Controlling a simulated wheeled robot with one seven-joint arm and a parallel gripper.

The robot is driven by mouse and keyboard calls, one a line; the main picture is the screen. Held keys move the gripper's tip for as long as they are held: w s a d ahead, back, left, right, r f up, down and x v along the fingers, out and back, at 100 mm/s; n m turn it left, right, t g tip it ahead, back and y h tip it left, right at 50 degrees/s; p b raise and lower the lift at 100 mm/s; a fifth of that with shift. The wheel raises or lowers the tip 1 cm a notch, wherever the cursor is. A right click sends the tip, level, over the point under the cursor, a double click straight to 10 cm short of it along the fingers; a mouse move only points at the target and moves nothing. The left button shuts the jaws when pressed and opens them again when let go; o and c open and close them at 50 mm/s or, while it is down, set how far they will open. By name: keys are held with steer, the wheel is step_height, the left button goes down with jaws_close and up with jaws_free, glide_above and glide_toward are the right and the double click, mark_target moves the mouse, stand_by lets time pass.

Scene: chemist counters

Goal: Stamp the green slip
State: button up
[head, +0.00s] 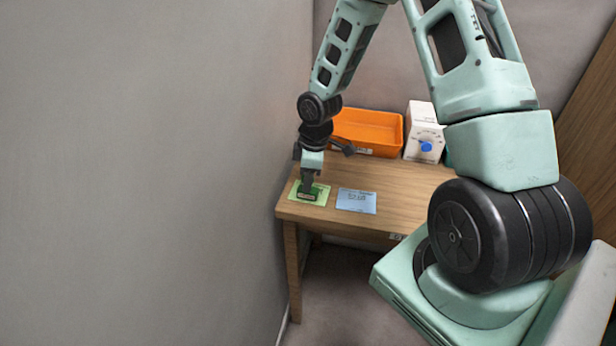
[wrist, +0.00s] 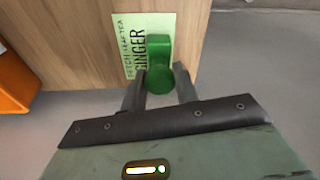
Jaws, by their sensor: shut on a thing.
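The green slip (head: 322,199) lies flat near the left front corner of the wooden counter. It also shows in the wrist view (wrist: 128,35), with printed text that reads in part "GINGER". My gripper (head: 308,181) is over the slip, pointing down, and is shut on a green stamp (wrist: 158,68). The stamp's dark base shows in the head view (head: 307,195) at the slip and hides part of it. I cannot tell whether the base touches the paper. In the wrist view my gripper's fingers (wrist: 159,86) stand on either side of the stamp's handle.
A blue slip (head: 357,201) lies just right of the green one. A grey wall (head: 240,150) is close on the left.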

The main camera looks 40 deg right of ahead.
steer(key=shift+r+p, duration=3.25)
steer(key=shift+r, duration=0.25)
